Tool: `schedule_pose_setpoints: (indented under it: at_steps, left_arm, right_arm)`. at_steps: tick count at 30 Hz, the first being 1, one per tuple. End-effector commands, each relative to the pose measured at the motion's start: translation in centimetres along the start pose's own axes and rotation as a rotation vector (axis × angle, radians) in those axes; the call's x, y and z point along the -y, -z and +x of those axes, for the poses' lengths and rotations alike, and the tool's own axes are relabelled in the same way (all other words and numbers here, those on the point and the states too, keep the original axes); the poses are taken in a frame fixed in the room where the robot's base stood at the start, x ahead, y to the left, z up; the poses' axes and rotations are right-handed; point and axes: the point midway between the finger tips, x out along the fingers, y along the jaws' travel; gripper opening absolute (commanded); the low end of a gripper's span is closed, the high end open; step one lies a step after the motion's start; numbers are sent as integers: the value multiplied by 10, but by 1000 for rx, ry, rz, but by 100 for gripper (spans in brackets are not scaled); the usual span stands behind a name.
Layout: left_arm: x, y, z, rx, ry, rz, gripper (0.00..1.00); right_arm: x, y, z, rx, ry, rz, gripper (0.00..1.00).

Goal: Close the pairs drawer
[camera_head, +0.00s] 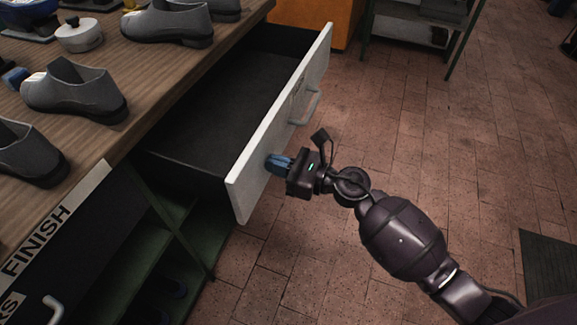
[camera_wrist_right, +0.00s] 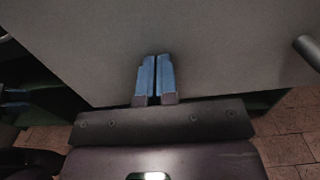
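The drawer stands pulled out from under the wooden bench, and its dark inside (camera_head: 215,118) looks empty. Its pale front panel (camera_head: 250,176) faces right and carries a bar handle (camera_head: 311,106). My right gripper (camera_head: 272,163) has its blue fingertips at the outer face of the panel, on the near side of the handle. In the right wrist view the fingers (camera_wrist_right: 156,78) are side by side, closed with a thin line between them, against or very close to the panel (camera_wrist_right: 215,50). Contact is hard to tell. The handle (camera_wrist_right: 308,50) shows at the right edge there. My left gripper is not in view.
Several grey shoes (camera_head: 75,92) and a white round container (camera_head: 79,35) stand on the wooden bench top (camera_head: 140,75). A green shelf frame (camera_head: 185,245) is below the bench. The brick floor (camera_head: 440,130) right of the drawer is clear apart from my arm.

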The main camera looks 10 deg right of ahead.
Motion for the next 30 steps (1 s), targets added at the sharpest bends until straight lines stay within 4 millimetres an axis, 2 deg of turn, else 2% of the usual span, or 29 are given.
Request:
schedule_pose_setpoints:
  at_steps: [12, 18, 24, 30]
  left_arm:
    - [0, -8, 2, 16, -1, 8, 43]
    - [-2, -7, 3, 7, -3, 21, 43]
    - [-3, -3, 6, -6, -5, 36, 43]
    - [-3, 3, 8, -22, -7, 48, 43]
  right_arm:
    - [-1, 1, 122, 0, -3, 0, 0]
    - [-1, 3, 169, -1, -3, 1, 0]
    - [-1, 3, 201, -2, -2, 2, 0]
    - [-1, 1, 217, -1, -1, 1, 0]
